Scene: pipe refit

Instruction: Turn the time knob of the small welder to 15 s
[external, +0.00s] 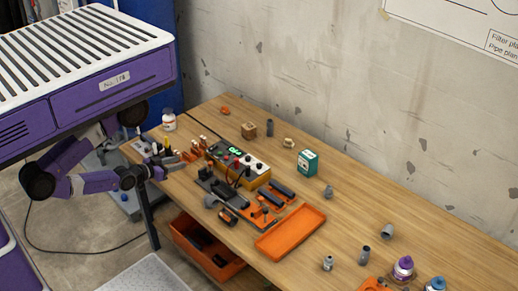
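The small welder (258,180) is a yellow and dark box with a lit green display, standing on the wooden table. Pale and dark knobs (253,163) show on its top panel. They are too small to read, so I cannot tell which is the time knob or where it points. My gripper (178,163) is at the left end of the table, to the left of the welder and apart from it. Its fingers are small and blend with nearby tools, so I cannot tell if they are open.
An orange tray (290,233) and dark tooling lie in front of the welder. A green box (307,162) and a wooden block (249,130) stand behind. Fittings and bottles sit at the right. An orange bin (222,271) is below the table edge.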

